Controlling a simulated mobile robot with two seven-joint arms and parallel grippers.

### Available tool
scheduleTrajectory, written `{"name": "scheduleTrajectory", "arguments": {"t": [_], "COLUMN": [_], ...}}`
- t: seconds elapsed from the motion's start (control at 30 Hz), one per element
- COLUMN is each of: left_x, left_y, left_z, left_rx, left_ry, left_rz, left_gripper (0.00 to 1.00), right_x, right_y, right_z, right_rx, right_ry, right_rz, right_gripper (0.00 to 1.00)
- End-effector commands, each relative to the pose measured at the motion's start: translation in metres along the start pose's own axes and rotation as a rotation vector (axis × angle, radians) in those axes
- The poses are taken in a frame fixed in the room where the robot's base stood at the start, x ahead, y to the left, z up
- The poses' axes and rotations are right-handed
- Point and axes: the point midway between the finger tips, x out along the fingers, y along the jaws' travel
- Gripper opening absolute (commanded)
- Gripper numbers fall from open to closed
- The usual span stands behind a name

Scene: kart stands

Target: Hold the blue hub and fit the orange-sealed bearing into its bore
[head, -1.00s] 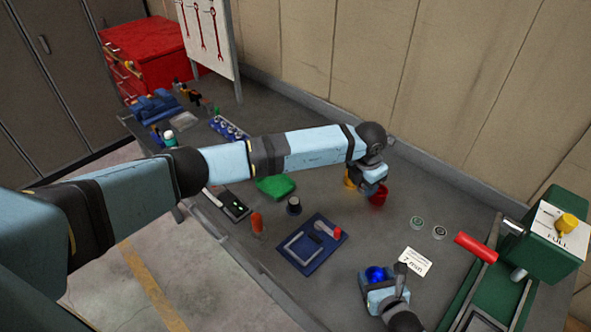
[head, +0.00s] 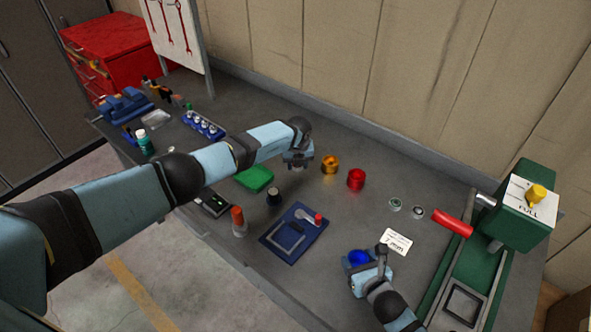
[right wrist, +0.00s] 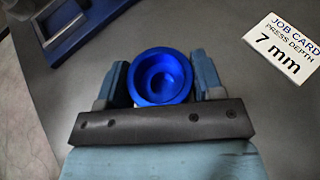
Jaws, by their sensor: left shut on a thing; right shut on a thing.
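The blue hub (head: 358,258) is in my right gripper (head: 360,262), low over the front of the bench. In the right wrist view the hub (right wrist: 160,77) sits between the two fingers of the right gripper (right wrist: 160,85), its stepped bore facing the camera and empty. My left gripper (head: 297,163) is shut above the bench, left of the gold cup-shaped part. What it holds is too small and hidden to make out. I cannot pick out the orange-sealed bearing. Two small rings, one green-edged (head: 395,204) and one grey (head: 418,212), lie right of the red part.
Gold (head: 330,165) and red (head: 356,180) parts stand mid-bench. A blue tray (head: 280,249), green pad (head: 254,178), dark cylinder (head: 273,197) and orange-topped bottle (head: 238,222) are in front. A job card (head: 396,242) reads 7 mm. The green press (head: 520,210) stands right.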

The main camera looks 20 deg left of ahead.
Motion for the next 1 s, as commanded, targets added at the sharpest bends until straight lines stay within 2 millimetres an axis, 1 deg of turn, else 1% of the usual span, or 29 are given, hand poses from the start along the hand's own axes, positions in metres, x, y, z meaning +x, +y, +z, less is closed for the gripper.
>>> {"name": "scheduleTrajectory", "arguments": {"t": [0.07,0.23,0.33,0.67,0.7,0.8,1.0], "left_x": [0.012,0.029,0.034,0.036,0.037,0.036,0.036], "left_y": [-0.001,-0.001,-0.001,-0.001,0.000,0.000,0.000], "left_z": [-0.004,-0.005,-0.006,-0.006,-0.006,-0.006,-0.006], "left_rx": [-0.001,0.000,0.001,0.002,0.002,0.002,0.002], "left_ry": [0.003,0.002,0.001,0.001,0.001,0.001,0.001], "left_rz": [0.001,0.000,0.000,0.000,0.000,0.000,0.000], "left_gripper": [0.16,0.16,0.16,0.16,0.46,0.67,0.67], "right_x": [0.000,0.000,0.000,0.000,0.000,0.000,0.000], "right_y": [0.000,0.000,0.000,0.000,0.000,0.000,0.000], "right_z": [0.000,0.000,0.000,0.000,0.000,0.000,0.000], "right_rx": [0.000,0.000,0.000,0.000,0.000,0.000,0.000], "right_ry": [0.000,0.000,0.000,0.000,0.000,0.000,0.000], "right_rz": [0.000,0.000,-0.001,-0.001,-0.001,-0.001,-0.001], "right_gripper": [0.27,0.27,0.27,0.27,0.27,0.27,0.27]}}
